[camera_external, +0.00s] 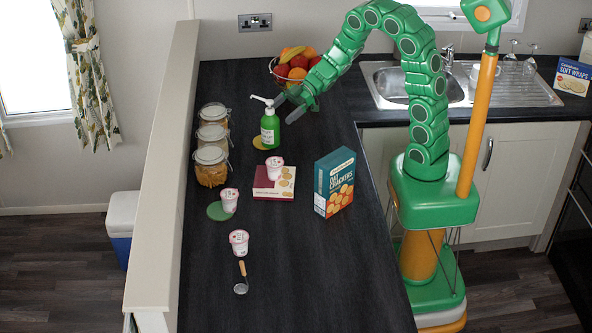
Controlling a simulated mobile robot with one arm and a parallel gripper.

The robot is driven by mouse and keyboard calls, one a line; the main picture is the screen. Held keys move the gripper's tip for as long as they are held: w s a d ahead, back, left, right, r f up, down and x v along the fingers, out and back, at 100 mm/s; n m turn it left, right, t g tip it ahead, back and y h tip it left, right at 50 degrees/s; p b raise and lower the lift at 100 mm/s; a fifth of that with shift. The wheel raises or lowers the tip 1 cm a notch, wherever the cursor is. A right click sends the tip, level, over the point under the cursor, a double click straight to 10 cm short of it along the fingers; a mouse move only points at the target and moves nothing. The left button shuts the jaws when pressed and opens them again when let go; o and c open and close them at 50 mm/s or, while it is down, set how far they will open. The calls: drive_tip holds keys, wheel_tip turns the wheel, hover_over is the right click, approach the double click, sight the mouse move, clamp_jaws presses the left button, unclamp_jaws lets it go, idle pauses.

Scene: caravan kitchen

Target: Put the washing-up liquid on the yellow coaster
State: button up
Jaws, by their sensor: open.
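The washing-up liquid (269,132) is a green bottle with a white pump top. It stands upright on the dark worktop's far half. The yellow coaster (257,143) shows at the bottle's left and lower edge. The bottle hides the rest of it; the base appears to be over the coaster, but I cannot tell how fully. My gripper (284,109) is open and empty, just right of the bottle's upper part, with its fingers pointing toward it. I cannot tell whether a finger touches the bottle.
A fruit bowl (291,74) stands behind my gripper. Glass jars (211,165) line the left edge. A yogurt pot (275,168) sits on a maroon box (272,184), near an oat crackers box (335,182). Another pot (229,200) stands at a green coaster (220,212). The front right worktop is clear.

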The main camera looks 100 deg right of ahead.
drive_tip(key=shift+v, duration=2.9)
